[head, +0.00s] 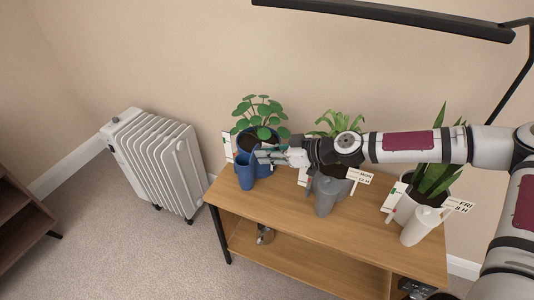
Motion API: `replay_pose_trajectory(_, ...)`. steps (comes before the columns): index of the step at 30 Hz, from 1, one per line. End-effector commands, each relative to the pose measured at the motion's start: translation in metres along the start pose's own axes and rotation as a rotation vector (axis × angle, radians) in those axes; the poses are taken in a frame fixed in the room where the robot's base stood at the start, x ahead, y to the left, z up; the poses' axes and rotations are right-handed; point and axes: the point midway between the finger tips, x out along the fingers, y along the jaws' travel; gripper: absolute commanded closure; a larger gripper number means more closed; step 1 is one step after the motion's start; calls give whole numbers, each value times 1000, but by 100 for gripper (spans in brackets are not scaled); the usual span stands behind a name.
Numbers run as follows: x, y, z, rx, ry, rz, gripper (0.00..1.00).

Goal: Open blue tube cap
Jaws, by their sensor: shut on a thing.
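The blue tube (246,175) stands upright at the left end of the wooden table, in front of a blue plant pot (241,139). My gripper (264,156) reaches in from the right, level with the top of the tube. Its fingers point left and are shut at the tube's upper right side, on what looks like the blue cap. The cap is small and partly hidden by the fingers, so its exact position on the tube is hard to tell.
A grey tube (325,196) and a white tube (419,227) stand further right on the wooden table (290,222). Plants in a grey pot and a white pot (405,208) stand behind, with label cards. A white radiator (158,160) is left of the table. The table's front strip is clear.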

Motion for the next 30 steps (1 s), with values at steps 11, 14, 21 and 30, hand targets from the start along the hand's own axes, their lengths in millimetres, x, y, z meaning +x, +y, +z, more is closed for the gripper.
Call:
replay_pose_trajectory(11, 0, -1, 1, 1, -3, -2, 62)
replay_pose_trajectory(14, -1, 0, 1, 1, -2, -1, 62)
replay_pose_trajectory(21, -28, 1, 1, 2, -1, 2, 62)
replay_pose_trajectory(30, -88, 1, 1, 3, -2, 3, 62)
